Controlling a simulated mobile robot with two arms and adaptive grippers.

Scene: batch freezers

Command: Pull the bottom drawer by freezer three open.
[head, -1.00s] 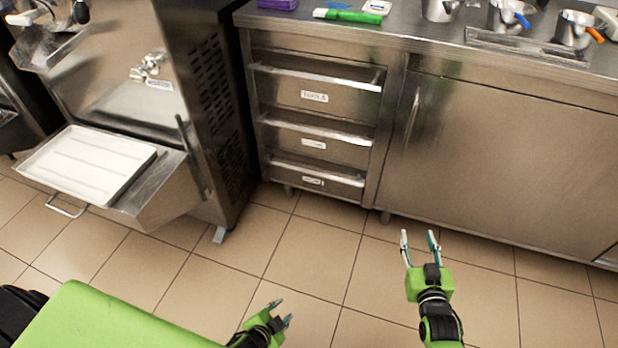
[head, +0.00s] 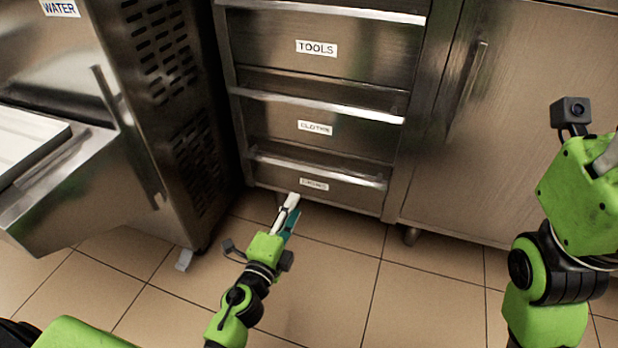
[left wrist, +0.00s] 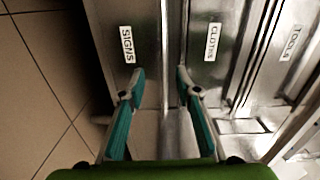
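The bottom drawer (head: 345,190), labelled SIGNS in the left wrist view (left wrist: 105,30), is the lowest of three steel drawers and looks closed. Its handle bar (head: 335,176) runs along its top edge. My left gripper (head: 290,214) is just in front of this drawer, below the handle in the head view. In the left wrist view the left gripper (left wrist: 160,78) has its fingers apart, with the SIGNS drawer's handle (left wrist: 172,40) running between their tips; I cannot tell whether they touch it. My right arm (head: 580,195) is raised at the right edge, its fingers mostly cut off.
The CLOTHS drawer (head: 350,138) and TOOLS drawer (head: 370,55) are above, both closed. A freezer (head: 135,60) with a vented side stands at left, its tray shelf (head: 60,195) jutting out. A cabinet door (head: 500,120) is at right. Tiled floor (head: 330,290) is clear.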

